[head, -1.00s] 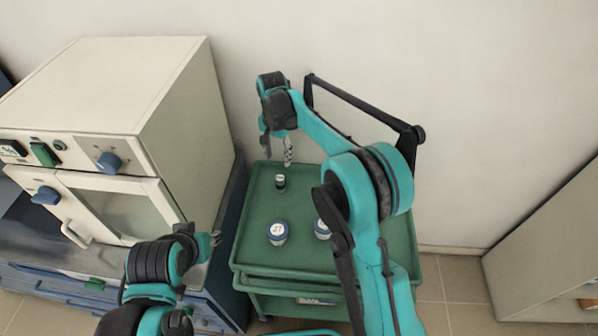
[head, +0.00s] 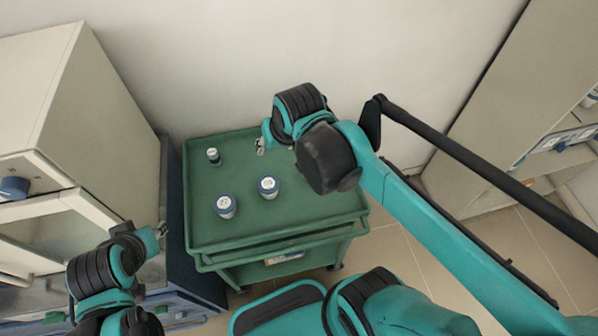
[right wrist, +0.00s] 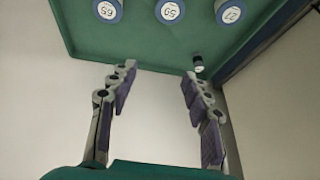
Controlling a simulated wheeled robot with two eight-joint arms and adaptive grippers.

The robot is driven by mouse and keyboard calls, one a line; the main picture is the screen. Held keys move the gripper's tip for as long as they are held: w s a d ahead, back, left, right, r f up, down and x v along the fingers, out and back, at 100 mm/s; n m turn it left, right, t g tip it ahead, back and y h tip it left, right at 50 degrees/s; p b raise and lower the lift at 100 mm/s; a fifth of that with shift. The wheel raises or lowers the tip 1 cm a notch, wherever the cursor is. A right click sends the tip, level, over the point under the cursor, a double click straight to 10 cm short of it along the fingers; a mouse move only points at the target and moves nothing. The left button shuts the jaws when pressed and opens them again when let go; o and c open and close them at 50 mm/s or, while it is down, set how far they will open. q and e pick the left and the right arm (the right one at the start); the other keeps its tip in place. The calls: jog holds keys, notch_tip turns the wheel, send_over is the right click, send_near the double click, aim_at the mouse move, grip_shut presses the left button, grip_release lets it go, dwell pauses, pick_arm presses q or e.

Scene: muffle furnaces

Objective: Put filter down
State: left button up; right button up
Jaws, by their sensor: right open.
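My right gripper (head: 262,146) is over the far edge of the green cart in the head view. In the right wrist view its two fingers (right wrist: 157,80) are spread apart with nothing between them. A small dark cylinder with a pale top (head: 214,156) stands on the cart; it also shows in the right wrist view (right wrist: 198,64), beyond the right-hand finger. I cannot tell whether it is the filter. Nothing else is clearly a filter. My left gripper (head: 160,231) is left of the cart, beside the furnace; its jaws are too small to judge.
The green cart top (head: 300,215) holds blue-and-white numbered jars (head: 225,206) (head: 268,187); a third jar (right wrist: 107,10) shows in the right wrist view. A cream furnace (head: 90,110) stands left, a cabinet (head: 470,120) right. The cart's front is clear.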

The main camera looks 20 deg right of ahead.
jog(key=s+d+f+n+t, duration=0.1)
jog(key=s+d+f, duration=0.1)
jog(key=s+f, duration=0.2)
jog(key=s, duration=0.3)
jog(key=shift+d+n+t, duration=0.3)
jog(key=shift+t, duration=0.1)
jog(key=shift+a+f, duration=0.1)
